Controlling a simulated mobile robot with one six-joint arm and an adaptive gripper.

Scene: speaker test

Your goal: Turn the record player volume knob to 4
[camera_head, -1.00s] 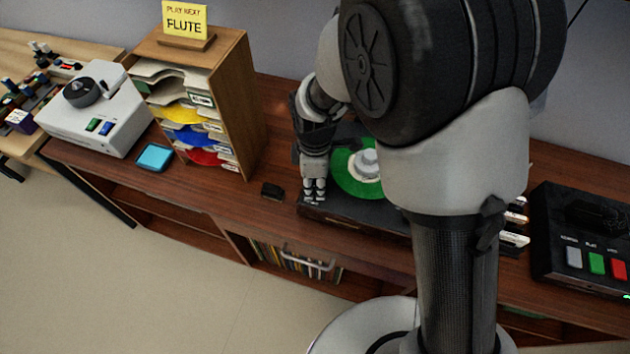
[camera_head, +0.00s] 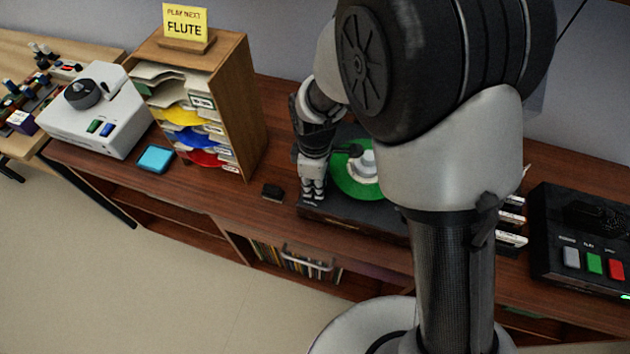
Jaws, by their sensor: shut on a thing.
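The record player (camera_head: 345,217) is a dark box with a green record (camera_head: 343,178) on it, on the wooden cabinet at picture centre. My arm covers its right part. My gripper (camera_head: 312,194) points down at the record player's front left corner, left of the green record. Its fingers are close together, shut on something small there. The volume knob is hidden by the fingers, and its scale and setting cannot be read.
A small black block (camera_head: 272,192) lies just left of the record player. A wooden sorter (camera_head: 240,110) with coloured sleeves and a FLUTE sign (camera_head: 185,22) stands further left. A black console (camera_head: 585,235) with grey, green and red buttons is at right.

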